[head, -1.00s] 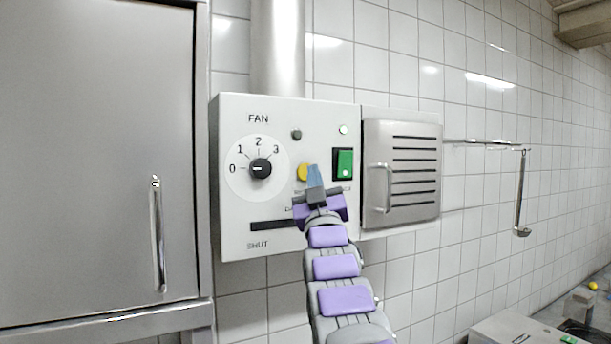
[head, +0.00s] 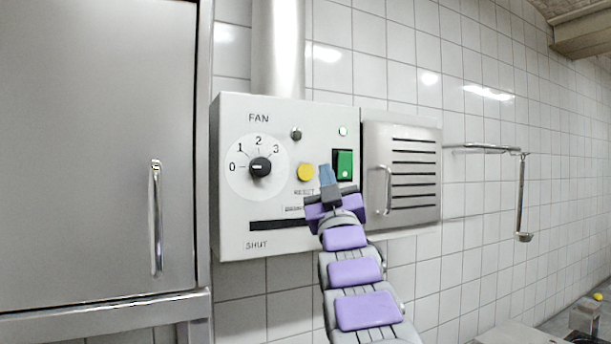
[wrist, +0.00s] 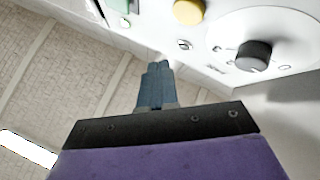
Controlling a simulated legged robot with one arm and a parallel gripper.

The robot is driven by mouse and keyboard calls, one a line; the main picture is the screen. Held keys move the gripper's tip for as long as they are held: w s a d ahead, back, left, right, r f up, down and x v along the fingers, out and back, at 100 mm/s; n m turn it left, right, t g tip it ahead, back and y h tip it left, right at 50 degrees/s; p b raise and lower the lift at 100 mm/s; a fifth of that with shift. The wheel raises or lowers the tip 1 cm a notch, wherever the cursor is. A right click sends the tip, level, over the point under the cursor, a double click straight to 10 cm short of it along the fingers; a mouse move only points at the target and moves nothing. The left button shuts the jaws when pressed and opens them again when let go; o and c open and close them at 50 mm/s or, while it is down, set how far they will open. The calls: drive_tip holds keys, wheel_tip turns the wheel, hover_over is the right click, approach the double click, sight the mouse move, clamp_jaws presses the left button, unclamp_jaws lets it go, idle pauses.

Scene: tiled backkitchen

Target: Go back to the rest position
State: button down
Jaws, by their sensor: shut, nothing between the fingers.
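My gripper (head: 327,176) is in front of the fan control panel (head: 230,215), just below and right of the yellow reset button (head: 306,172) in the head view. Its blue-grey fingers are together with nothing between them. In the wrist view the shut fingers (wrist: 157,72) point up toward the panel, and the yellow button (wrist: 188,11) lies beyond them. The green switch (head: 344,165) is to the right of the fingertips. The black fan knob (head: 260,167) points toward 0. My arm hides part of the panel's lower right.
A vented metal door (head: 402,208) with a handle adjoins the panel on the right. A ladle (head: 522,200) hangs from a wall rail (head: 485,147). A tall steel cabinet (head: 90,150) stands at left. A counter (head: 515,335) is at lower right.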

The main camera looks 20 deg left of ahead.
idle(0.3)
drive_tip(key=w+d+f+m+g+h+b, duration=0.4)
drive_tip(key=d+f+h, duration=0.5)
drive_tip(key=d+f, duration=0.65)
drive_tip(key=s+d+f+m+g+h, duration=0.25)
drive_tip(key=d+f, duration=0.25)
drive_tip(key=f, duration=0.5)
drive_tip(key=s+d+f+m+g+h, duration=0.1)
drive_tip(key=s+d+f+g+h, duration=0.25)
drive_tip(key=f, duration=0.65)
drive_tip(key=s+d+f+m+g+b, duration=0.1)
drive_tip(key=s+d+f+g, duration=0.25)
drive_tip(key=s+f, duration=0.4)
drive_tip(key=s+d+f+m+g+b, duration=0.1)
drive_tip(key=s+d+f+g, duration=0.2)
drive_tip(key=s+d+f, duration=0.35)
drive_tip(key=s+f+g+b, duration=0.1)
drive_tip(key=s+f+g, duration=0.3)
drive_tip(key=s, duration=0.8)
drive_tip(key=s+d+f+g+y+b, duration=0.1)
drive_tip(key=s+f+g, duration=0.3)
drive_tip(key=s+f, duration=0.5)
drive_tip(key=s, duration=0.3)
drive_tip(key=shift+s+m, duration=0.35)
drive_tip(key=shift+s, duration=0.05)
